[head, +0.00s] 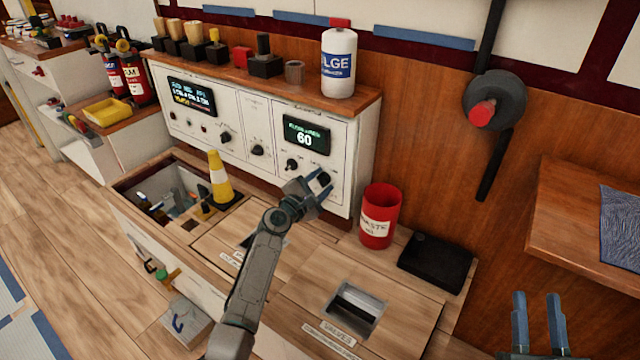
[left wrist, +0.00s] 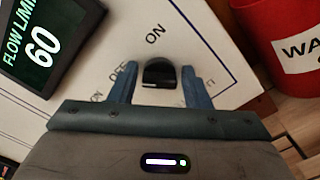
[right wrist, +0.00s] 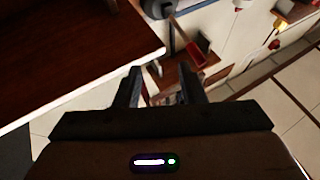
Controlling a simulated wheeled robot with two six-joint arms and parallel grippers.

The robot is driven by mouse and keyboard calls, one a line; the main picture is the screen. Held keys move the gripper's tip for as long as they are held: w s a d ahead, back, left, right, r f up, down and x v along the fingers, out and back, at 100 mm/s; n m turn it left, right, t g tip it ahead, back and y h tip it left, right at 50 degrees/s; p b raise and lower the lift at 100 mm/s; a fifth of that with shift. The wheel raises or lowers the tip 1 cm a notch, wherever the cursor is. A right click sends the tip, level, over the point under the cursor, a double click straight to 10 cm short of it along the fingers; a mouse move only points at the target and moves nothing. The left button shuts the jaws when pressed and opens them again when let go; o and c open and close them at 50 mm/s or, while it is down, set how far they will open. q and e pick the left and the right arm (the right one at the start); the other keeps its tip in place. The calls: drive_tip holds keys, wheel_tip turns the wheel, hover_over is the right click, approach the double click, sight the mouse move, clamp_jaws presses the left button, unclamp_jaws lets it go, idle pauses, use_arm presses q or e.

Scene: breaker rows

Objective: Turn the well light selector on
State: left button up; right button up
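The white control panel (head: 265,118) has several black knobs on its face. In the left wrist view, a black selector knob (left wrist: 159,73) stands on the panel with ON printed above it and OFF to its upper left; its other lettering is partly hidden. My left gripper (head: 319,183) is at the panel's lower right. Its open fingers (left wrist: 160,82) lie on either side of this knob, with a visible gap on each side. I cannot tell the knob's exact setting. My right gripper (head: 540,308) is open and empty at the lower right, away from the panel.
A lit display reading 60 (head: 305,136) sits left of the gripper. A red waste bin (head: 379,216) stands close right of the panel. A yellow-and-white cone (head: 219,180) stands by an open hatch. A white bottle (head: 339,62) stands on top.

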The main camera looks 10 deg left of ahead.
use_arm(q)
drive_tip(key=c, duration=0.6)
